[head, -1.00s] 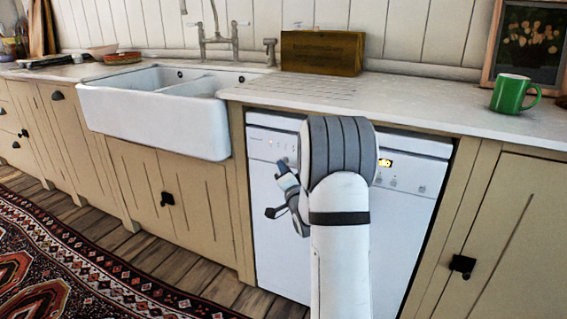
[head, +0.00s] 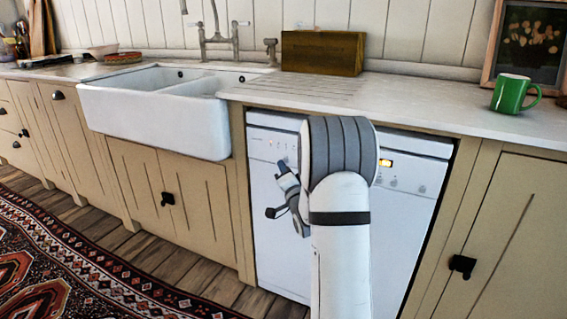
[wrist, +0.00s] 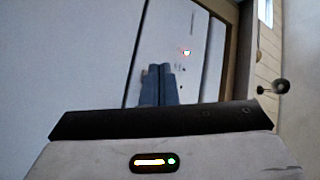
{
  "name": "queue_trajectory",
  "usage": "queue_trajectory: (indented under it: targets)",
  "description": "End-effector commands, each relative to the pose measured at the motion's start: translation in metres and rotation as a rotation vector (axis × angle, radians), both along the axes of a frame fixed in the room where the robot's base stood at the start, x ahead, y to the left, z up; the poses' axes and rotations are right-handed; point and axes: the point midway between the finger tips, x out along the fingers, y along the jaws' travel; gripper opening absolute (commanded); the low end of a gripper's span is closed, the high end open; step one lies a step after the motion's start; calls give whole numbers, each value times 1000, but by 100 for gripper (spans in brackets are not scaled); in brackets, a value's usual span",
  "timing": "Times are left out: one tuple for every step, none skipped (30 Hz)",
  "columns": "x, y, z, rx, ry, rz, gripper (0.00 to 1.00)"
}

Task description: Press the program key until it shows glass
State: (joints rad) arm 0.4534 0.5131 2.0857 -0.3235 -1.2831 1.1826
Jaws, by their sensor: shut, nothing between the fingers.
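The white dishwasher (head: 415,215) stands under the counter, its door closed. Its control panel (head: 425,165) runs along the top, with a lit yellow display (head: 386,163) right of my arm and small round controls below it. The lettering is too small to read, so I cannot tell which key is the program key or what is selected. My gripper (wrist: 158,69) is shut and empty, its dark blue fingers pointing at the white front. Small coloured lights (wrist: 185,52) show beyond the fingertips. I cannot tell whether they touch anything. My arm hides the panel's middle.
The counter edge (head: 330,112) overhangs the dishwasher. A green mug (head: 509,94) and a wooden box (head: 322,53) stand on the counter. A white sink (head: 150,113) is left, and a cupboard with a black handle (head: 462,266) is right. A patterned rug (head: 70,270) lies on the floor.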

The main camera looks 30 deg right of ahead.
Motion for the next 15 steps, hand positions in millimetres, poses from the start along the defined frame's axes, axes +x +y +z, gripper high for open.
queue_trajectory:
  targets:
    - [0,0,0,0,0,0,0]
    - [0,0,0,0,0,0,0]
    - [0,0,0,0,0,0,0]
    - [0,0,0,0,0,0,0]
    - [0,0,0,0,0,0,0]
    - [0,0,0,0,0,0,0]
    - [0,0,0,0,0,0,0]
    - [0,-1,0,0,0,0,0]
    - [1,-1,0,0,-1,-1,0]
    - [1,-2,0,0,-1,-1,0]
    - [2,-3,-1,0,-1,-1,0]
    - [3,-4,-1,0,-1,-1,0]
    - [4,-5,-1,0,-1,-1,0]
    - [4,-5,-1,0,-1,-1,0]
    - [5,-6,-1,0,-1,-1,0]
